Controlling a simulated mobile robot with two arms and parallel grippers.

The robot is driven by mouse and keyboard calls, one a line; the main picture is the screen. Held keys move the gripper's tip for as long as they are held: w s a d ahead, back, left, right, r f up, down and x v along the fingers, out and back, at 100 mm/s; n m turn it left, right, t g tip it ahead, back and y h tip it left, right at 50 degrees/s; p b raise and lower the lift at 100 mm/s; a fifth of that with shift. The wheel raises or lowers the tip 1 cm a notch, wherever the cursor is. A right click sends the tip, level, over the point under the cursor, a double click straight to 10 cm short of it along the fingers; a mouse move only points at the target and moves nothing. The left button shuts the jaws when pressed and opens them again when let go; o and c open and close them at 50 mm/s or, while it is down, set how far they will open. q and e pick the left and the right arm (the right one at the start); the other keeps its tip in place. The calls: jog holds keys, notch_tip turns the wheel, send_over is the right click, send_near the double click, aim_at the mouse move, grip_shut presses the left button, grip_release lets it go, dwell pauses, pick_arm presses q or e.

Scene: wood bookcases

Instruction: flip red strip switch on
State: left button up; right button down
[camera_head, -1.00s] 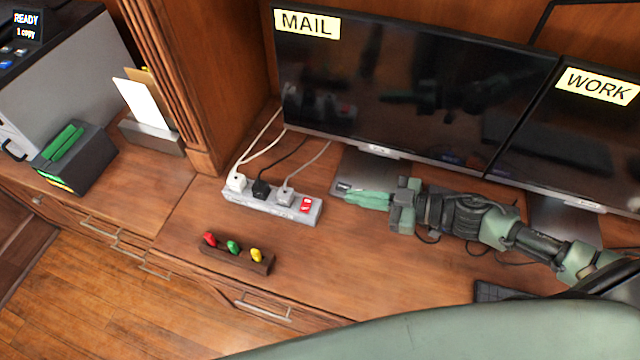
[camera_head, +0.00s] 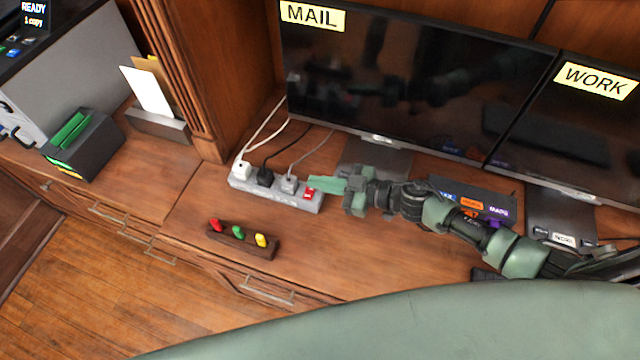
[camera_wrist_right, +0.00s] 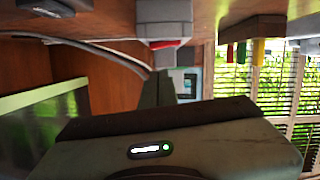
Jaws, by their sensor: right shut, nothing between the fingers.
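The grey power strip (camera_head: 255,186) lies on the desk below the MAIL monitor, with several plugs in it. Its red switch (camera_head: 309,193) is at the right end. My right gripper (camera_head: 312,183) is shut and empty, its fingertips right over the red switch and partly covering it. I cannot tell whether they touch it. In the right wrist view the strip's end (camera_wrist_right: 165,20) and a bit of the red switch (camera_wrist_right: 165,44) show just beyond the fingers (camera_wrist_right: 160,85). The switch's on or off state cannot be made out. My left gripper is not in view.
A wooden block with red, green and yellow knobs (camera_head: 238,239) sits in front of the strip. The MAIL monitor (camera_head: 400,80) and WORK monitor (camera_head: 590,120) stand behind. A labelled dark box (camera_head: 470,197) lies behind my right arm. Cords run behind the strip.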

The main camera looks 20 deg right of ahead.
jog(key=shift+d+f, duration=0.15)
jog(key=shift+f, duration=1)
jog(key=shift+f, duration=0.25)
jog(key=shift+w+d+r+p, duration=0.1)
jog(key=shift+w+r+p, duration=0.05)
jog(key=shift+r+p, duration=0.45)
jog(key=r+p, duration=0.4)
jog(key=shift+w+d, duration=0.2)
jog(key=f+b+v, duration=0.1)
jog(key=b+v, duration=0.2)
jog(key=v, duration=0.6)
jog(key=shift+d, duration=0.5)
jog(key=shift+r, duration=0.1)
